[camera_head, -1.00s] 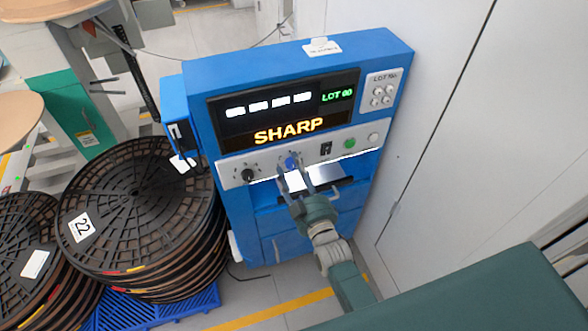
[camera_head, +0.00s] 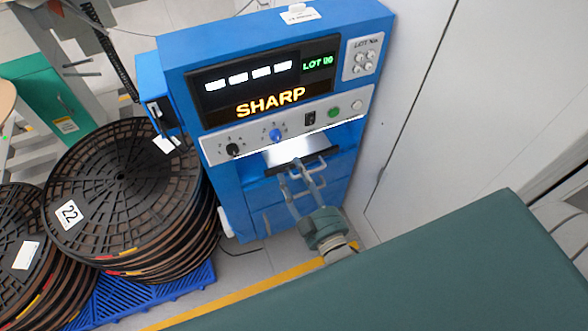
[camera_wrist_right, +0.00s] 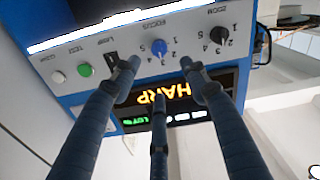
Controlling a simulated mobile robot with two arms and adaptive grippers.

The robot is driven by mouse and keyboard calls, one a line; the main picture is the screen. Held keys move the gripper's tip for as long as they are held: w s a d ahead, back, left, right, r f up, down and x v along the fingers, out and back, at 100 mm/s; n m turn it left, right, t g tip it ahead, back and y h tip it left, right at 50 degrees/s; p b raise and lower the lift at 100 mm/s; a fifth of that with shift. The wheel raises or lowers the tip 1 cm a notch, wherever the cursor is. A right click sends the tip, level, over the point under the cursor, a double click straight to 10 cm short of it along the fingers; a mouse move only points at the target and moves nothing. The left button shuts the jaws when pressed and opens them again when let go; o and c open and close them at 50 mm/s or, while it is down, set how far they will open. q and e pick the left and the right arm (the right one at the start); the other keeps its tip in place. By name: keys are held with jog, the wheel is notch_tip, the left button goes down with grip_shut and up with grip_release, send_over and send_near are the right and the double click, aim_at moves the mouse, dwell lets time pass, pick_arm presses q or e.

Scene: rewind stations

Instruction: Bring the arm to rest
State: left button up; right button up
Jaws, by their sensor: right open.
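My right gripper (camera_head: 301,175) is open and empty in the head view. It hangs in front of the blue machine (camera_head: 225,45), below its control panel (camera_head: 222,146) and apart from the knobs. In the right wrist view its fingers (camera_wrist_right: 160,68) are spread in front of the panel, with nothing between them. The blue focus knob (camera_head: 277,136) and black zoom knob (camera_head: 233,150) are on the panel; the blue knob (camera_wrist_right: 159,48) also shows in the wrist view. The display reads SHARP (camera_head: 270,103) and LOT 00. My left gripper is not in view.
Stacked black reels (camera_head: 120,200) stand on a blue pallet (camera_head: 155,297) left of the machine. A white wall panel (camera_head: 425,130) is close on the right. A yellow line (camera_head: 235,315) crosses the floor in front.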

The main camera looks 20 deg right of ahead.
dwell(0.4)
jog(key=s+a+f+g, duration=0.1)
jog(key=s+f+g, duration=0.3)
jog(key=f, duration=0.7)
jog(key=s+f+g+y, duration=0.15)
jog(key=s+f, duration=0.35)
jog(key=f, duration=0.5)
jog(key=s+a+f+g+h, duration=0.1)
jog(key=s+f+g, duration=0.35)
jog(key=f, duration=0.65)
jog(key=s+d+f+g, duration=0.2)
jog(key=s+f, duration=0.2)
jog(key=s, duration=0.4)
jog(key=s+d+f+g, duration=0.2)
jog(key=s+f, duration=0.3)
jog(key=s, duration=0.3)
jog(key=s+d+f+m+g+h, duration=0.1)
jog(key=s+d+f+g, duration=0.2)
jog(key=s, duration=0.6)
notch_tip(320, 180, down, 2)
jog(key=shift+d+f, duration=0.25)
jog(key=shift+d, duration=0.3)
